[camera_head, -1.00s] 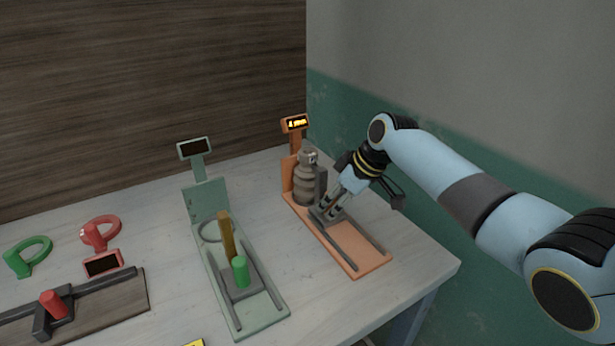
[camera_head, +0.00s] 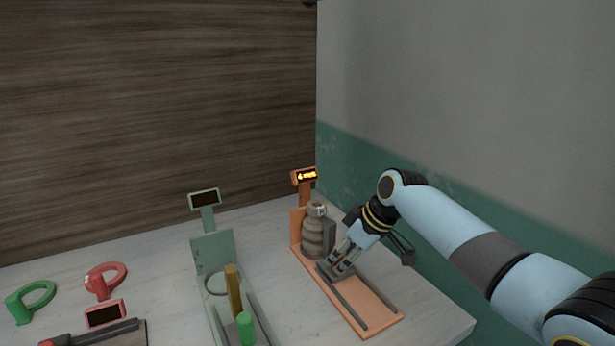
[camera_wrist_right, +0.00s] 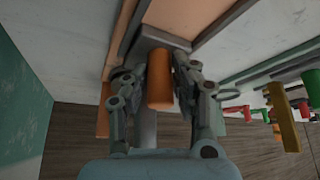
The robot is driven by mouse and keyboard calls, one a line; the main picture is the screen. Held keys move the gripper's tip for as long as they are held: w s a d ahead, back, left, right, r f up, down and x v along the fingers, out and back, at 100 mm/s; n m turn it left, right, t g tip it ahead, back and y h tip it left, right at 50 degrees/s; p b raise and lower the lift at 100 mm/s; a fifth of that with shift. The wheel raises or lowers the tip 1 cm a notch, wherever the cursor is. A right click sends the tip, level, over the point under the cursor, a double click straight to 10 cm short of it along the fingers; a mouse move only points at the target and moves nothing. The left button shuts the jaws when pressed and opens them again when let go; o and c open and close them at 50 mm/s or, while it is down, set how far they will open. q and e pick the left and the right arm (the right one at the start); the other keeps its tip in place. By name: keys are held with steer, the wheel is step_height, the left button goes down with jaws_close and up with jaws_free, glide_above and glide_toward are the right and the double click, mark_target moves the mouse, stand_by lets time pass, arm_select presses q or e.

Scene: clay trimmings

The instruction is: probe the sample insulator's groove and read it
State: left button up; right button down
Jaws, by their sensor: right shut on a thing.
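The ribbed grey-brown insulator (camera_head: 312,238) stands upright at the far end of the orange gauge (camera_head: 378,308). A dark block (camera_head: 329,236) is close against its right side; whether it enters a groove cannot be told. The gauge's display (camera_head: 305,176) is lit with yellow characters, too small to read surely. My right gripper (camera_head: 341,262) is low over the gauge's grey slide. In the right wrist view its fingers are either side of the orange handle (camera_wrist_right: 160,80), shut on it. The handle stands on the grey slide (camera_wrist_right: 150,38). My left gripper is out of view.
A green gauge (camera_head: 214,252) with a dark display (camera_head: 205,198), a brown bar (camera_head: 233,290) and a green peg (camera_head: 245,328) stands left of the orange one. The wall is close on the right.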

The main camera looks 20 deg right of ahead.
mark_target(361, 298)
steer(key=shift+s+d+r+p, duration=0.1)
steer(key=shift+s+p, duration=1.15)
steer(key=shift+s+d+p, duration=0.2)
steer(key=shift+s+p, duration=1.35)
steer(key=shift+s, duration=0.4)
steer(key=shift+s+p, duration=0.45)
steer(key=shift+s, duration=0.1)
steer(key=shift+c, duration=0.4)
jaws_free()
step_height(361, 298, up, 7)
steer(key=p, duration=0.6)
steer(key=shift+p, duration=0.3)
